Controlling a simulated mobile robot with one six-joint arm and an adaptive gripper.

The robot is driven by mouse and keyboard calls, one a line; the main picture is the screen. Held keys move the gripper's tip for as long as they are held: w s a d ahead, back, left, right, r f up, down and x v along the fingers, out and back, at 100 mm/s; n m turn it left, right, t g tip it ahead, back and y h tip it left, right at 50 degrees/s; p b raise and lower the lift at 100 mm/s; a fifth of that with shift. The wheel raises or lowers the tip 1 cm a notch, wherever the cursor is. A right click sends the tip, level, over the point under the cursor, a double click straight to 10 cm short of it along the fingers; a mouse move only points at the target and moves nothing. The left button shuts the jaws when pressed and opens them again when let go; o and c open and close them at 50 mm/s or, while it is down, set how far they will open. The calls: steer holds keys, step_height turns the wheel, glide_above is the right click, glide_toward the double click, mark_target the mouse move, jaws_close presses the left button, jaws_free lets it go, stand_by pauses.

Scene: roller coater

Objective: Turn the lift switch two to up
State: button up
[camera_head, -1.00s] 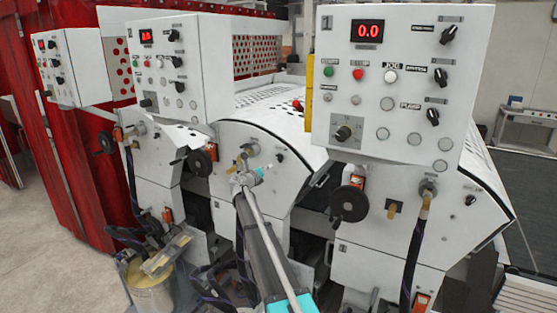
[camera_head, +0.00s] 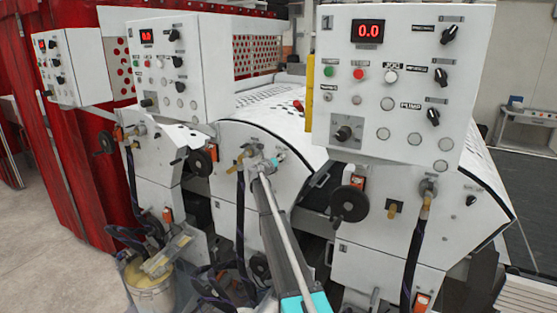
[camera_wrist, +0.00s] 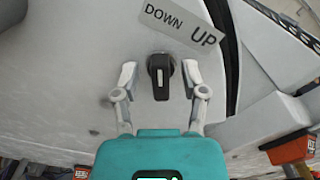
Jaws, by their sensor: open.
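The lift switch, a small black turn handle (camera_wrist: 159,76), sits on the white machine side in the wrist view. A tilted grey label (camera_wrist: 183,27) above it reads DOWN on the left and UP on the right. The handle stands about upright in the picture, its upper end nearer the DOWN word. My gripper (camera_wrist: 159,75) is open, with one pale finger on each side of the handle and a visible gap to each. In the head view my gripper (camera_head: 264,167) is at the middle machine's rounded side panel and hides the switch there.
A control box (camera_head: 400,80) marked 1 hangs in front at the right, with a black handwheel (camera_head: 349,204) below it. Another control box (camera_head: 180,65) stands to the left. An orange-red part (camera_wrist: 291,148) is at the lower right of the wrist view.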

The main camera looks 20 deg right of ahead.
jaws_close()
stand_by(0.3)
